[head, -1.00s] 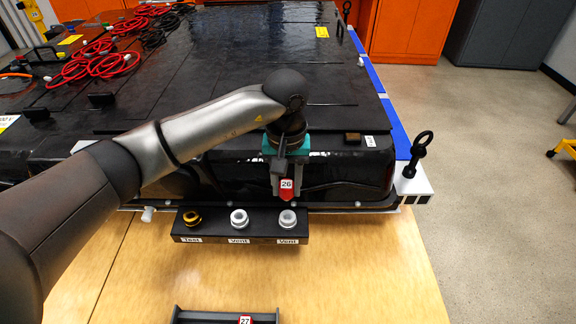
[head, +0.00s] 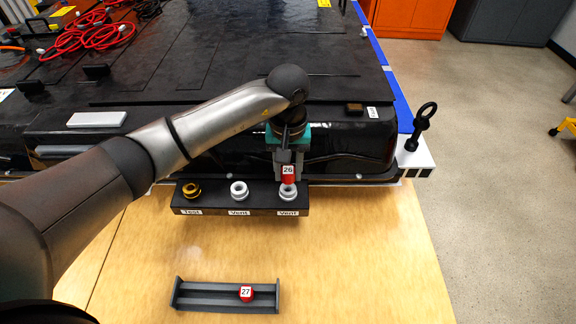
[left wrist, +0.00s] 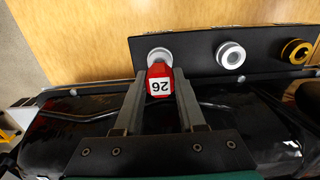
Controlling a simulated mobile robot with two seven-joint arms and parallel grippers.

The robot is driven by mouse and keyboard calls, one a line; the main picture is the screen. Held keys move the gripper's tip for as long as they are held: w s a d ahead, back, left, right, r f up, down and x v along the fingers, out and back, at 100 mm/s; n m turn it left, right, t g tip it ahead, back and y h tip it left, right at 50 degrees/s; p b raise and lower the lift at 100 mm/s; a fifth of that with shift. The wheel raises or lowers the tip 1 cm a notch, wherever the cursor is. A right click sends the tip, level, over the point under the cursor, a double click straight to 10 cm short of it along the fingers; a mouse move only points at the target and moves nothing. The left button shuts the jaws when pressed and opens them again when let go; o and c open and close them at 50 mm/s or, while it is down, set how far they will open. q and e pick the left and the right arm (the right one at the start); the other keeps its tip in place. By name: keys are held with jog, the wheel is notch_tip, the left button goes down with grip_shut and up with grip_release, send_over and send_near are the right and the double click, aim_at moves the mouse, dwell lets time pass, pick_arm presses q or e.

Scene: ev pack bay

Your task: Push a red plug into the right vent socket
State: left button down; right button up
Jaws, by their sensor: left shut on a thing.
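My left gripper (head: 287,170) is shut on a red plug (head: 288,175) with a white label reading 26. The plug is at the right vent socket (head: 289,195), a white ring on the black socket block (head: 215,209). In the left wrist view, the plug (left wrist: 160,84) sits between the fingers, its far end at the white socket (left wrist: 158,54). I cannot tell whether it touches or has entered the ring. The middle vent socket (head: 239,191) is white and empty; the test socket (head: 192,191) is brass-coloured. My right gripper is not in view.
A grey tray (head: 205,294) on the wooden table (head: 365,270) holds a second red plug (head: 247,294) labelled 27. The black battery pack (head: 230,75) lies behind the block. A black eye bolt (head: 420,124) stands at its right corner.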

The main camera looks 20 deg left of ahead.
pick_arm(q)
jog(key=shift+f, duration=0.1)
dwell(0.6)
jog(key=shift+f+b, duration=0.15)
jog(key=shift+b, duration=0.25)
jog(key=shift+f, duration=0.1)
dwell(0.4)
jog(key=shift+f+b, duration=0.3)
jog(key=shift+b, duration=0.25)
jog(key=shift+f, duration=0.1)
dwell(0.3)
jog(key=shift+f+b, duration=0.3)
jog(key=shift+b, duration=0.3)
